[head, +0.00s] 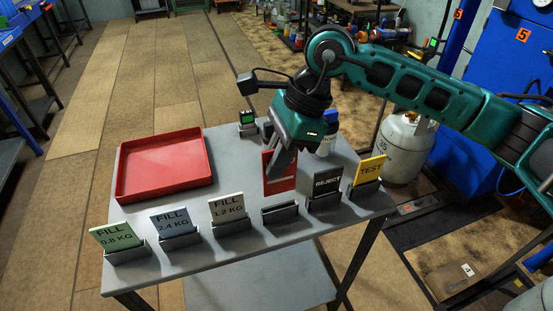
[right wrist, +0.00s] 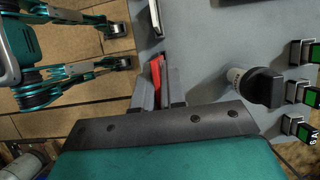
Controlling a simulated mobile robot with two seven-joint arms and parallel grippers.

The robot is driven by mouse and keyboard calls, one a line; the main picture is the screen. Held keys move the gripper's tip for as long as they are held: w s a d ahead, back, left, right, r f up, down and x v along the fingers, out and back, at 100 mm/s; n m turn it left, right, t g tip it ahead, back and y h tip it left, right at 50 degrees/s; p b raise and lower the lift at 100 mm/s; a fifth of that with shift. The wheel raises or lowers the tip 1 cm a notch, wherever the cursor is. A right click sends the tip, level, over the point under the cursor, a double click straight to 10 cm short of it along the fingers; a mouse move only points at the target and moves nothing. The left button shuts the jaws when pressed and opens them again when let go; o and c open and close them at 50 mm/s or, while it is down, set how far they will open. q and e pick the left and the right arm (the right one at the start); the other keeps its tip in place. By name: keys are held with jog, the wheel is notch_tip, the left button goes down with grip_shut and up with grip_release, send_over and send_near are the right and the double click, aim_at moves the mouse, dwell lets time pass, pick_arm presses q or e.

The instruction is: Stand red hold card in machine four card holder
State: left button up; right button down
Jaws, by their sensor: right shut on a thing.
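My right gripper (head: 283,160) is shut on the red card (head: 282,182), which hangs upright just behind the front row of card holders. In the right wrist view the red card (right wrist: 156,68) shows edge-on between the fingers (right wrist: 158,90). An empty dark card holder (head: 280,214) stands in front of and below the card, between the holder of the grey FILL 1.2 KG card (head: 227,207) and that of the black REJECT card (head: 327,182). A gap seems to lie between card and holder. Any print on the red card is hidden. My left gripper is not in view.
A green FILL 0.8 KG card (head: 116,236), a blue FILL 2.4 KG card (head: 171,221) and a yellow TEST card (head: 370,170) stand in holders. A red tray (head: 164,165) lies behind left. A bottle (head: 326,143) and small display (head: 247,122) stand behind the gripper.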

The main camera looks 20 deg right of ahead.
aim_at(275, 194)
jog(key=shift+f+b, duration=1.95)
jog(key=shift+f, duration=0.3)
jog(key=shift+f+b, duration=0.5)
jog(key=shift+b, duration=0.05)
jog(key=shift+f, duration=0.2)
jog(key=shift+f+b, duration=0.3)
jog(key=shift+b, duration=0.2)
jog(key=shift+f+b, duration=0.9)
jog(key=c, duration=1.1)
grip_release()
